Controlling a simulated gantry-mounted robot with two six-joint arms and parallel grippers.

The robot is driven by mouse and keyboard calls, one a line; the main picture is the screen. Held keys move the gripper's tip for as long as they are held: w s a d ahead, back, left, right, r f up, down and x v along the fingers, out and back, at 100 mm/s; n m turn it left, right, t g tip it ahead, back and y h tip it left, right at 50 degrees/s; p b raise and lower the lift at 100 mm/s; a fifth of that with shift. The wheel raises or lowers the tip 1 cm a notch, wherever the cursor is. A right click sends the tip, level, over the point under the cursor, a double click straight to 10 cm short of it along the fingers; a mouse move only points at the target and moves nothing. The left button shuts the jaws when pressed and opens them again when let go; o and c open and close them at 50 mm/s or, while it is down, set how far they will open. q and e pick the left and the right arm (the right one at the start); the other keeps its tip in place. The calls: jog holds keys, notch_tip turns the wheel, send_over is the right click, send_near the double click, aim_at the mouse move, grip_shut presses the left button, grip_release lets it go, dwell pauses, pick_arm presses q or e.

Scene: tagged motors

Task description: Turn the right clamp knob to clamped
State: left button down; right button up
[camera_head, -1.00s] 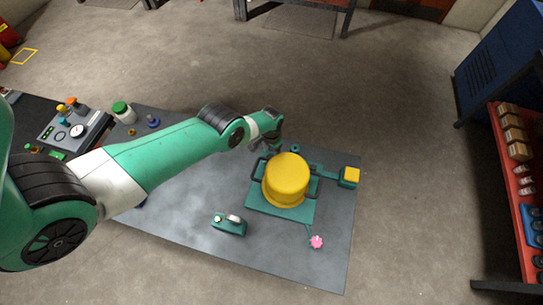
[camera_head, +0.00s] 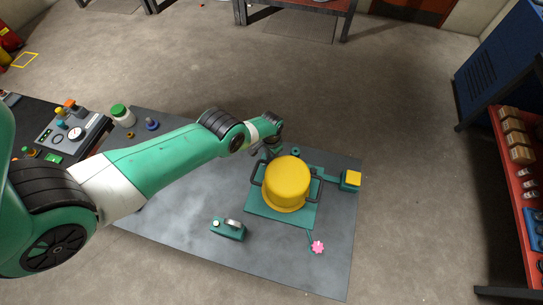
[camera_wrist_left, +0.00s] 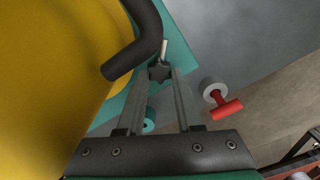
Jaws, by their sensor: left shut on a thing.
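The yellow motor (camera_head: 287,182) stands on a teal base plate (camera_head: 257,205) on the grey mat, with dark curved handles at its sides. My left gripper (camera_head: 267,150) is at the plate's far edge, behind the motor. In the left wrist view its fingers are shut on a dark star-shaped knob (camera_wrist_left: 159,72), close beside a black handle (camera_wrist_left: 145,40). A pale pin shows just past the knob. A pink star-shaped knob (camera_head: 317,247) is at the near right of the plate, apart from the gripper. I cannot tell the clamp's state. My right gripper is out of view.
A teal block with a yellow top (camera_head: 350,180) is at the plate's right. A small teal device (camera_head: 228,229) lies on the mat in front. A control box (camera_head: 75,130) and a green-capped jar (camera_head: 122,114) are at the left. The mat's near part is mostly clear.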

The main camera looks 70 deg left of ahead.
pick_arm(q)
jog(key=shift+n, duration=0.3)
jog(key=n, duration=0.4)
jog(key=shift+s+a, duration=0.1)
jog(key=n, duration=0.5)
jog(key=shift+s+a, duration=0.1)
jog(key=n, duration=0.4)
jog(key=shift+s, duration=0.1)
jog(key=shift+s+n, duration=0.1)
jog(key=shift+n, duration=2.1)
jog(key=c, duration=0.6)
grip_release()
jog(key=shift+o, duration=0.2)
